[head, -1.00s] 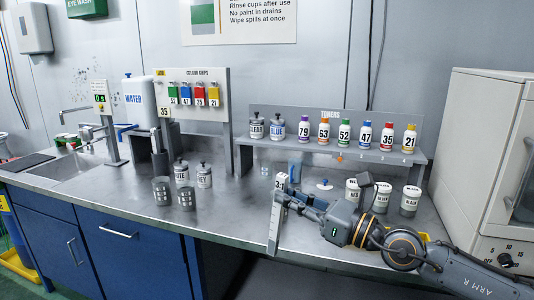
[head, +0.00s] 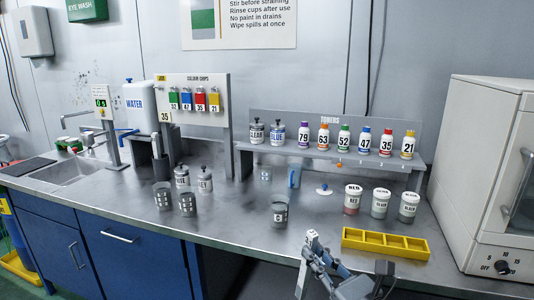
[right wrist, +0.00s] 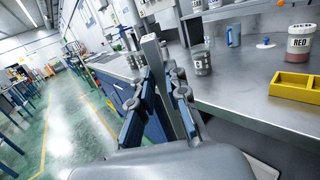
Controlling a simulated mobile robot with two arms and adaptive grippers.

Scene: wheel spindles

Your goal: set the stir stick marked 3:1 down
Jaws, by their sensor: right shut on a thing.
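My right gripper (head: 316,250) is at the bench's front edge in the head view, below the grey cup. It is shut on the stir stick (head: 301,278), a pale flat strip that hangs down beside the fingers. In the right wrist view the stick (right wrist: 152,50) rises between the two blue fingers of the gripper (right wrist: 163,85), its pale end beyond the tips. I cannot read its 3:1 mark now. It looks held clear of the bench top. My left gripper is not in view.
A grey cup (head: 279,213) stands behind the gripper. A yellow divided tray (head: 385,251) lies to the right, with lidded paint pots, such as the red one (head: 352,202), behind it. Two cups (head: 187,206) stand at the left. Bare steel bench (head: 235,222) lies between.

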